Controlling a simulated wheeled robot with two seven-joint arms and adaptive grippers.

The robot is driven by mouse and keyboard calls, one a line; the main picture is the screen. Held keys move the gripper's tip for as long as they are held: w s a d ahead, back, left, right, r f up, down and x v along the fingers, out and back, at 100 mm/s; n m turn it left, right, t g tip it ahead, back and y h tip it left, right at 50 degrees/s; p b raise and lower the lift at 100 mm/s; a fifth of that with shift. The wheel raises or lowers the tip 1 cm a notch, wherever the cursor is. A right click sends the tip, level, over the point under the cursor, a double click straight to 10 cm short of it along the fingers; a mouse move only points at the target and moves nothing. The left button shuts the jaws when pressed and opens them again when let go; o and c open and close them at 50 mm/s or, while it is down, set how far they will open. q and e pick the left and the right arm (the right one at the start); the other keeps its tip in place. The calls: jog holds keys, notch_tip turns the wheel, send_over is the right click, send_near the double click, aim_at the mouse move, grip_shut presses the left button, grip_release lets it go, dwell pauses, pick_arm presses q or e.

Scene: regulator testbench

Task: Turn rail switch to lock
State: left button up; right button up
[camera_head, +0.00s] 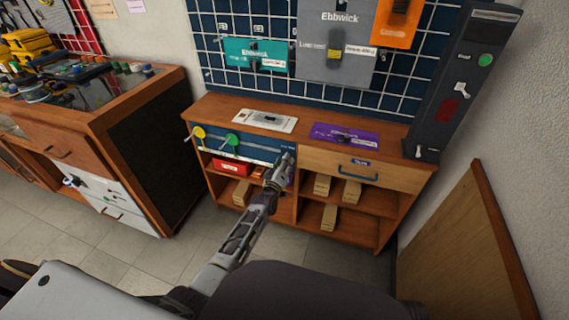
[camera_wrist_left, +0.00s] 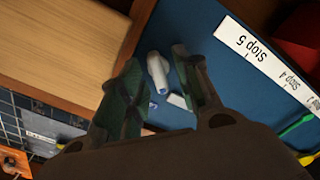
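The blue rail panel (camera_head: 262,151) spans the left half of the low bench. In the left wrist view the blue panel (camera_wrist_left: 215,75) carries a white strip (camera_wrist_left: 262,62) labelled Stop 5 and Stop 4. A pale lever-like piece (camera_wrist_left: 158,72), perhaps the rail switch, sticks out of the panel. My left gripper (camera_head: 284,162) is at the panel's right end; in the wrist view its fingers (camera_wrist_left: 156,58) are open, one on each side of the pale piece. I cannot tell whether they touch it. My right gripper is not in view.
A wooden drawer (camera_head: 350,166) with a blue handle is to the right. Red boxes (camera_head: 230,167) sit on the shelf below. A dark upright unit (camera_head: 462,85) stands at the right.

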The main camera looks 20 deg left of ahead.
pick_arm(q)
jog(key=shift+s, duration=0.15)
jog(key=s, duration=1.1)
jog(key=shift+s+a, duration=0.25)
jog(key=shift+s, duration=0.1)
dwell(0.3)
dwell(0.6)
